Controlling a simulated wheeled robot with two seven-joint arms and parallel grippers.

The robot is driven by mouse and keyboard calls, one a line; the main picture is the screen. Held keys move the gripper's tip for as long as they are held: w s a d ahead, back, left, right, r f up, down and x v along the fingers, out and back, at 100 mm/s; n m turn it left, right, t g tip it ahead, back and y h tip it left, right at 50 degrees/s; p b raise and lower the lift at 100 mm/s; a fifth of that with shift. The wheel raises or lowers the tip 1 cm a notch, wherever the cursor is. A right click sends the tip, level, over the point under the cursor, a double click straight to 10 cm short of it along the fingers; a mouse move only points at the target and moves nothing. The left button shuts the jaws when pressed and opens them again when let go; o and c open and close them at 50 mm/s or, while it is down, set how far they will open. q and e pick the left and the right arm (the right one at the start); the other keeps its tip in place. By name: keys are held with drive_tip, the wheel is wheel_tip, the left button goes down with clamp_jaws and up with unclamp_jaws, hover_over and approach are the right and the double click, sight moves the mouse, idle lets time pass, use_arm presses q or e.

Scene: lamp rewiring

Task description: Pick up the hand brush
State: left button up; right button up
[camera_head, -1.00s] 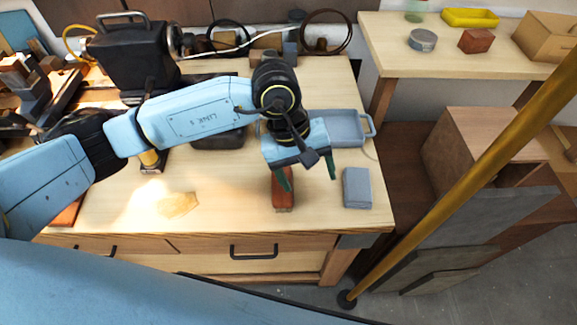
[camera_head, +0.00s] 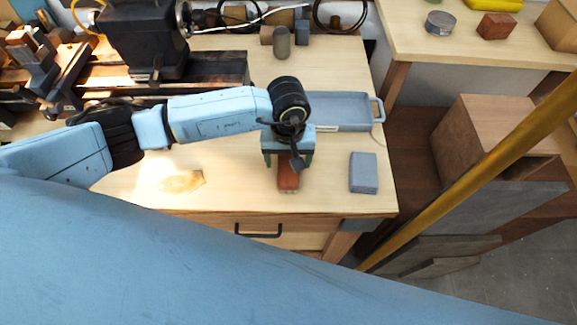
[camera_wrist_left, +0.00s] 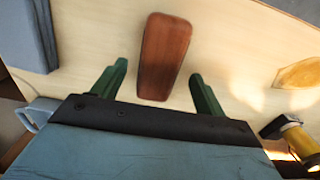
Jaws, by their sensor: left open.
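The hand brush (camera_head: 288,177) has a reddish-brown wooden back and lies on the workbench near its front edge. It also shows in the left wrist view (camera_wrist_left: 164,56), lying lengthwise ahead of the fingers. My left gripper (camera_head: 288,160) is above the far end of the brush with its jaws open. In the left wrist view its two green fingers (camera_wrist_left: 157,82) stand apart, one on each side of the brush's near end, with a gap on both sides. My right gripper is in neither view now.
A grey block (camera_head: 363,172) lies to the right of the brush. A blue-grey tray (camera_head: 347,108) sits behind it. A pale wooden piece (camera_head: 181,182) lies to the left. A dark machine (camera_head: 140,42) stands at the back left. The bench (camera_head: 235,190) is bare around the brush.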

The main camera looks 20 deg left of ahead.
sight(288, 165)
use_arm(q)
drive_tip(key=shift+s+f, duration=0.1)
drive_tip(key=shift+f, duration=1.45)
drive_tip(key=shift+c, duration=0.3)
drive_tip(key=c, duration=1.1)
drive_tip(key=shift+o, duration=0.2)
drive_tip(key=shift+r+b, duration=0.3)
drive_tip(key=shift+r, duration=4.75)
